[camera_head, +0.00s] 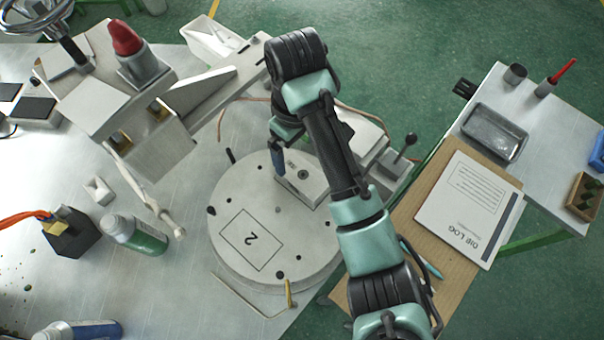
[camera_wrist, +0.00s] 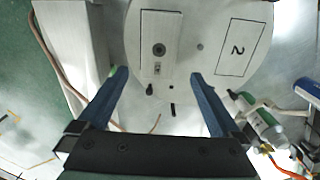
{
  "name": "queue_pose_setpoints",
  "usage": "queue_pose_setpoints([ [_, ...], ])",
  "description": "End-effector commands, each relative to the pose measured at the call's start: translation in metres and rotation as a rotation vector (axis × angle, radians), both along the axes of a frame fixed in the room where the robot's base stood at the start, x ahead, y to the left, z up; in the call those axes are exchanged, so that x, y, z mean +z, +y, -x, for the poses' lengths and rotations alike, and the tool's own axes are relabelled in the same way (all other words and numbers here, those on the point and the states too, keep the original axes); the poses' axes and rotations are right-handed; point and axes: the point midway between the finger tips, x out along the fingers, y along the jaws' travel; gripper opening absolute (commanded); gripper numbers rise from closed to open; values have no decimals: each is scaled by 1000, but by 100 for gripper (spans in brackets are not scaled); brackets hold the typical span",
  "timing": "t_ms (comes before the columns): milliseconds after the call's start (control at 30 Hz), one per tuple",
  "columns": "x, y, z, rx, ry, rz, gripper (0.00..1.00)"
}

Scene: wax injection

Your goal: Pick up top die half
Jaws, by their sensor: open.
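The top die half looks to be the pale grey rectangular block (camera_head: 305,183) with a dark round hole, on the round turntable (camera_head: 235,205). My gripper (camera_head: 278,165) is at the block's upper left side in the head view, partly hidden by my own wrist. In the wrist view the die block (camera_wrist: 161,28) lies ahead of my gripper (camera_wrist: 158,75). The blue fingers are spread wide, with nothing between them. The block's near end lies just beyond the fingertips. I cannot tell their height above it or whether a second half lies under it.
A square outline marked 2 (camera_head: 250,239) is empty on the turntable. A bent brass rod (camera_head: 250,302) lies at its front edge. The grey press head (camera_head: 115,100) stands at left, with a green-labelled bottle (camera_head: 137,234) below. A die log (camera_head: 468,208) lies at right.

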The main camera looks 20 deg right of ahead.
Motion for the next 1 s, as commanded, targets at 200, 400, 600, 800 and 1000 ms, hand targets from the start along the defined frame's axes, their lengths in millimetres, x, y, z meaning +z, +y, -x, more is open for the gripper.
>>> queue_pose_setpoints([
  [200,-32,0,0,-1,0,0,100],
  [400,-41,-1,1,-2,3,1,100],
  [600,-71,-3,3,-1,3,1,100],
  [800,-86,-3,2,0,0,2,100],
  [1000,-86,-3,2,0,-1,2,96],
])
